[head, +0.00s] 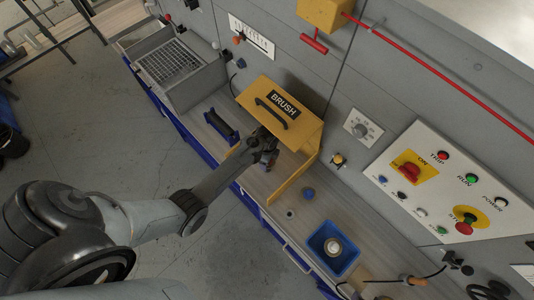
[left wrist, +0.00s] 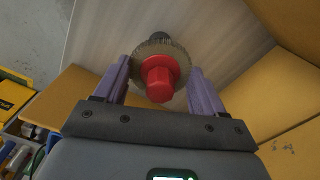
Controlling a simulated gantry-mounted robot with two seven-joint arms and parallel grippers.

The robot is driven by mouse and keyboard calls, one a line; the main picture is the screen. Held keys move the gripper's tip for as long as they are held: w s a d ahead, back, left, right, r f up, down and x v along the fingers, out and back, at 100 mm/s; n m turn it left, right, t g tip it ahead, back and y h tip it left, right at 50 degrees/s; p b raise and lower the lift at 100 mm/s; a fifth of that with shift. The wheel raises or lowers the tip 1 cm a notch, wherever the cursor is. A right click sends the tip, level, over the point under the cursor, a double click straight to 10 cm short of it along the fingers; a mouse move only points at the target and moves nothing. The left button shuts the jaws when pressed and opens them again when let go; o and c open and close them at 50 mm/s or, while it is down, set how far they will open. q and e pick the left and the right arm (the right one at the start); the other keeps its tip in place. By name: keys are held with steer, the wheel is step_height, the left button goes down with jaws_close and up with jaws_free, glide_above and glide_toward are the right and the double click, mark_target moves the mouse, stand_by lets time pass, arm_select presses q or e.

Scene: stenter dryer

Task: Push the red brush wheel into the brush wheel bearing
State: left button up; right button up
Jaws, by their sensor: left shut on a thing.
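In the head view my left gripper (head: 265,160) reaches in at the front of the yellow BRUSH housing (head: 268,88). The wheel is not clear there. My right gripper is not in view.
Yellow side panels of the housing flank the gripper closely. A control panel (head: 440,180) is at right.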

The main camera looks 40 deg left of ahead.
arm_select(q)
steer(key=shift+p, duration=0.3)
stand_by(1.0)
steer(key=shift+f, duration=0.55)
stand_by(0.3)
steer(key=shift+f+b, duration=1.1)
steer(key=shift+f, duration=0.3)
steer(key=o, duration=1.1)
steer(key=shift+r, duration=0.15)
steer(key=shift+r, duration=3.6)
